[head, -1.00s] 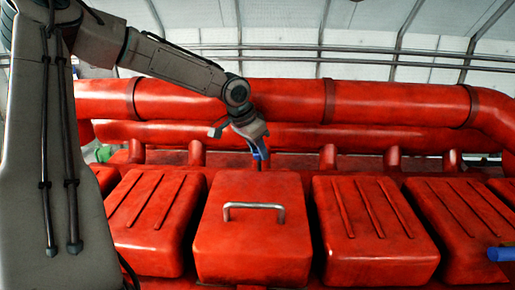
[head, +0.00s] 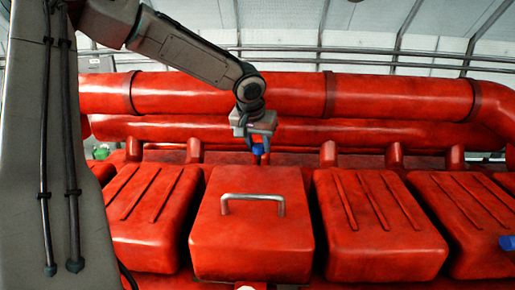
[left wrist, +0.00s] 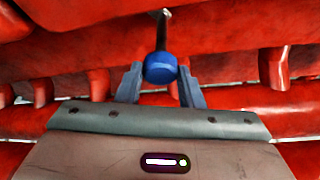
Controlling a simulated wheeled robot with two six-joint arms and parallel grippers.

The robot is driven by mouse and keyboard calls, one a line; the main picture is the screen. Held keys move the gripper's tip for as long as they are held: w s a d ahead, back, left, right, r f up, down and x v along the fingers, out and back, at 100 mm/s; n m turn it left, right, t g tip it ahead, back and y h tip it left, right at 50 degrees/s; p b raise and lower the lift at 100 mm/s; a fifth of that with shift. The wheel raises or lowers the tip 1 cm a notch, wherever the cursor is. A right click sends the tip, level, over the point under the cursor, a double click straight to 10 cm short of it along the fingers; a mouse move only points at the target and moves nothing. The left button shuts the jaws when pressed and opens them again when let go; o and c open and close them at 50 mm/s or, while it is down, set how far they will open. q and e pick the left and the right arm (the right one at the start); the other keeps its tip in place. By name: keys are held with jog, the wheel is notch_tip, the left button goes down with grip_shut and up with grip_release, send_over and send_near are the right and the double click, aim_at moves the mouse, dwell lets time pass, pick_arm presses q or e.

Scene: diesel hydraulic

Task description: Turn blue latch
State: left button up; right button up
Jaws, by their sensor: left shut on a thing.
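The blue latch (head: 258,149) is a small blue knob on a dark stem, behind the middle red cover with the metal handle. In the left wrist view the blue knob (left wrist: 160,67) sits between the two grey fingers, its stem running up away from the camera. My left gripper (head: 259,146) reaches down from above and is shut on the knob. The contact faces are hard to see. My right gripper is not in view.
Red ribbed covers (head: 375,220) stand in a row on both sides of the middle cover (head: 250,245), with its raised handle (head: 252,197). Thick red pipes (head: 400,97) run behind. Another blue piece (head: 507,243) shows at the right edge.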

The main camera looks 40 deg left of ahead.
pick_arm(q)
jog(key=n+y, duration=0.1)
jog(key=n, duration=0.1)
jog(key=shift+n+b, duration=0.3)
jog(key=shift+w+d+n+g+y, duration=0.1)
jog(key=shift+n+g+y, duration=0.25)
jog(key=shift+n, duration=0.75)
jog(key=shift+g+p, duration=0.25)
jog(key=shift+p, duration=0.05)
jog(key=o, duration=1)
jog(key=shift+c, duration=0.2)
